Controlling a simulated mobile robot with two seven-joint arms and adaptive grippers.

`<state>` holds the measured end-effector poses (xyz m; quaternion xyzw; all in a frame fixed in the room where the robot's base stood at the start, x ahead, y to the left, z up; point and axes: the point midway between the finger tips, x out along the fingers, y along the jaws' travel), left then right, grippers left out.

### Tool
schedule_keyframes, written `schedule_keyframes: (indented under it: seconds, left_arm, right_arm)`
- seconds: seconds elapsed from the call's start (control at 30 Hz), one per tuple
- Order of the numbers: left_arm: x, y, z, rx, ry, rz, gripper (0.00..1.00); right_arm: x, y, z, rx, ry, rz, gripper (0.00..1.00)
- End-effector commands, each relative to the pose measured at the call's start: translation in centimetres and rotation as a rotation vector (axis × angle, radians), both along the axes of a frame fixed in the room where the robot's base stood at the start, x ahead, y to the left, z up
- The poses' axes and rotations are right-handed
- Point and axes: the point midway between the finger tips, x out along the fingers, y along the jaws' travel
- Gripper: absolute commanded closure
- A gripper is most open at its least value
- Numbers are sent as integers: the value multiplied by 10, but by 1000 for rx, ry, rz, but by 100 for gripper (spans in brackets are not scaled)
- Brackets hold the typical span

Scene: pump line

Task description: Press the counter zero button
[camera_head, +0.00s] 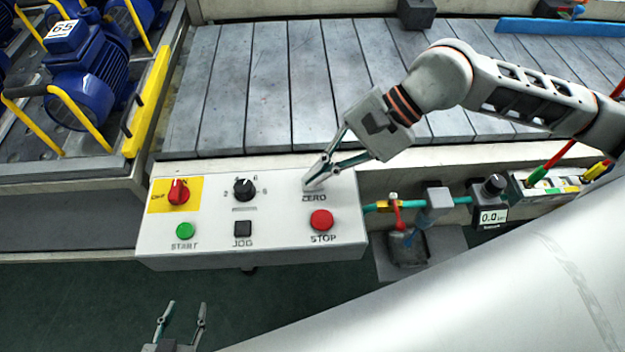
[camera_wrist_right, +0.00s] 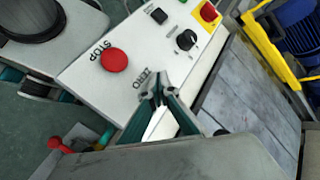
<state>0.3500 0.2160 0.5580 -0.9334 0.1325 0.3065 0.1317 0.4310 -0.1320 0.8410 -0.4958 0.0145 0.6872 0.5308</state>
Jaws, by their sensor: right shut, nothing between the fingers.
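The light grey control panel (camera_head: 275,238) carries a label reading ZERO (camera_head: 314,198) at its upper right. The label also shows in the right wrist view (camera_wrist_right: 147,79). My right gripper (camera_head: 313,182) is shut and empty, its fingertips right above the ZERO label. In the right wrist view its fingertips (camera_wrist_right: 157,92) meet beside the label and hide the button there; I cannot tell whether they touch it. My left gripper (camera_head: 185,307) is open and empty, low in the head view, in front of the panel and apart from it.
Close by on the panel are the red STOP button (camera_head: 321,220), black JOG button (camera_head: 243,228), green START button (camera_head: 185,231), black rotary knob (camera_head: 244,188) and red switch (camera_head: 178,191). A slatted conveyor (camera_head: 260,90) lies behind. Blue motors (camera_head: 90,75) stand at left. A gauge (camera_head: 492,205) sits right.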

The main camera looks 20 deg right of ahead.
Motion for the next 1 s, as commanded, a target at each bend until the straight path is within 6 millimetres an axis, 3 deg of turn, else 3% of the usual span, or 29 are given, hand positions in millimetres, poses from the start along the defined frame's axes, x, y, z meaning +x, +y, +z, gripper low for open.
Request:
schedule_keyframes:
  seconds: [1.0]
  left_arm:
    - [-3, 0, -6, 0, 10, 0, 60]
  right_arm:
    - [0, 0, -7, 0, 0, 0, 100]
